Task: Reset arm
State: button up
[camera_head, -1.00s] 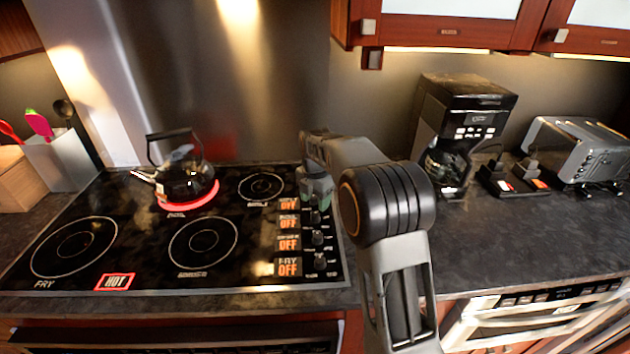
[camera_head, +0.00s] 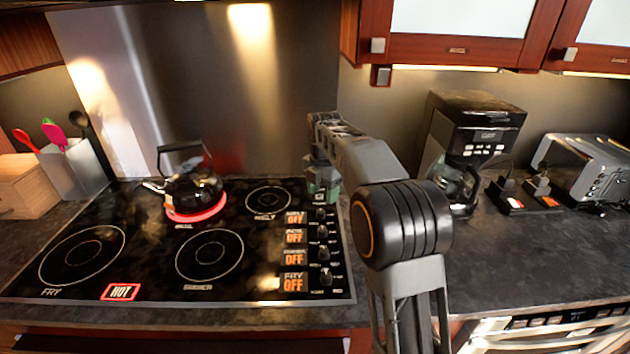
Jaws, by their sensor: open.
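My gripper (camera_head: 322,182) shows at the end of my arm, over the right edge of the stove near its column of knobs. It points down, and its jaws are open with nothing seen between them. Its fingertips are small and partly hidden by my own arm. My arm rises from the bottom of the picture, bends at a large dark joint and reaches away toward the back wall.
A black kettle (camera_head: 193,190) stands on a red glowing burner of the cooktop (camera_head: 140,215). A coffee maker (camera_head: 473,125) and a toaster (camera_head: 590,165) stand on the right counter (camera_head: 520,260). Cabinets (camera_head: 455,35) hang above. A microwave drawer front (camera_head: 545,335) shows at bottom right.

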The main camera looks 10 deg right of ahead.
jog(key=s+f+m+t, duration=0.2)
jog(key=s+m, duration=1)
jog(key=s, duration=0.1)
jog(key=s+f+m+t, duration=0.1)
jog(key=s+m+t, duration=0.1)
jog(key=s+m, duration=1)
jog(key=shift+s+a+f+m, duration=0.3)
jog(key=shift+s+f+m, duration=0.1)
jog(key=shift+m, duration=0.1)
dwell(1.4)
